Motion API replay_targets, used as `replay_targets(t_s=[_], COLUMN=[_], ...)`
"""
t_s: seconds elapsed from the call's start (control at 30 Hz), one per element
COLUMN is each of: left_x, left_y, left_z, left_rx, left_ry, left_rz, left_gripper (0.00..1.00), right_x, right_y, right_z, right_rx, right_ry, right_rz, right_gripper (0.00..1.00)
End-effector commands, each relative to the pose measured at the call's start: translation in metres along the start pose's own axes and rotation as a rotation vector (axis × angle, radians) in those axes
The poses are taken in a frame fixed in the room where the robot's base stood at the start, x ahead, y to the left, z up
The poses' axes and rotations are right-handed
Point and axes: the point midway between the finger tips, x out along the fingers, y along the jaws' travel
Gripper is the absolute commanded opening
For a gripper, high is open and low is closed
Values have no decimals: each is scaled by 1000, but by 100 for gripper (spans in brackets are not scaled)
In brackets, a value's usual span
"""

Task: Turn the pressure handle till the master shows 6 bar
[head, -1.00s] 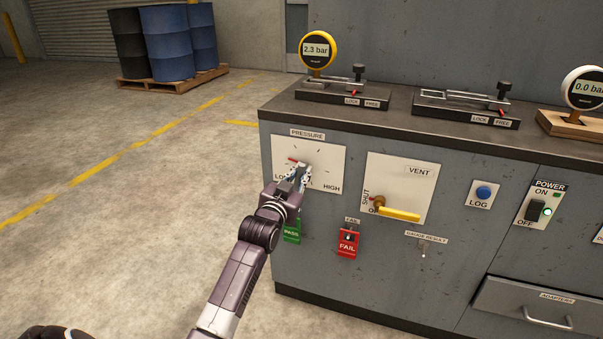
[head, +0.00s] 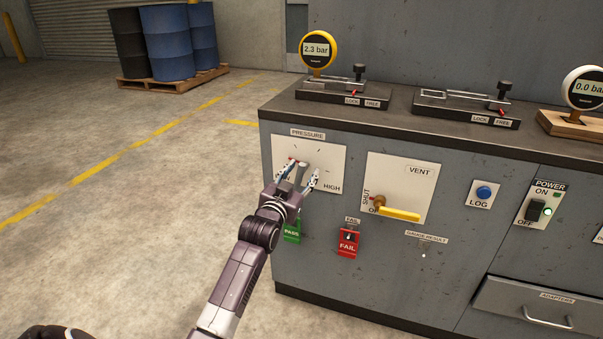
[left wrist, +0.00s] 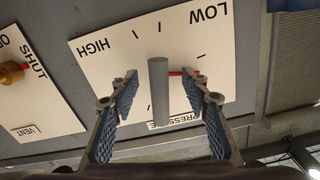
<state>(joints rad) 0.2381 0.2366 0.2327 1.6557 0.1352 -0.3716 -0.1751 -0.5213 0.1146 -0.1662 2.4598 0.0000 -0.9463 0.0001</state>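The pressure handle is a grey bar (left wrist: 158,92) with a red pointer (left wrist: 187,73), on a white panel (head: 332,160) marked LOW to HIGH. In the left wrist view the pointer lies on the side toward LOW. My left gripper (head: 302,172) is open at the panel, its two blue-padded fingers on either side of the bar. The left wrist view shows gaps between the bar and both fingers. The yellow-rimmed gauge (head: 318,49) on the bench top reads 2.3 bar. My right gripper is not in view.
The VENT panel (head: 420,178) with its yellow lever (head: 398,214) is to the right. The green PASS tag (head: 291,231) and red FAIL tag (head: 348,243) hang below. A white gauge (head: 583,88) reads 0.0 bar.

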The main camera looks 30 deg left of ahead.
Motion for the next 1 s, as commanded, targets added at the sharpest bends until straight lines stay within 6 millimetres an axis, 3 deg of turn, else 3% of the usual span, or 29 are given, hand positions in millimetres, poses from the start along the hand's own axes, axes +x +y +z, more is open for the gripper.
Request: replay_targets(t_s=[0.33, 0.47, 1.0], left_x=[-1, -10, -105], left_y=[0, 0, 0], left_z=[-1, 0, 1], left_rx=[0, 1, 0], left_ry=[2, 1, 0], left_rz=[0, 0, 0], left_gripper=[50, 50, 50], right_x=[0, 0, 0], right_y=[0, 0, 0], right_z=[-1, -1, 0], right_rx=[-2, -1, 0], right_ry=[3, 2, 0], right_rz=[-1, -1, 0], right_gripper=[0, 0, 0])
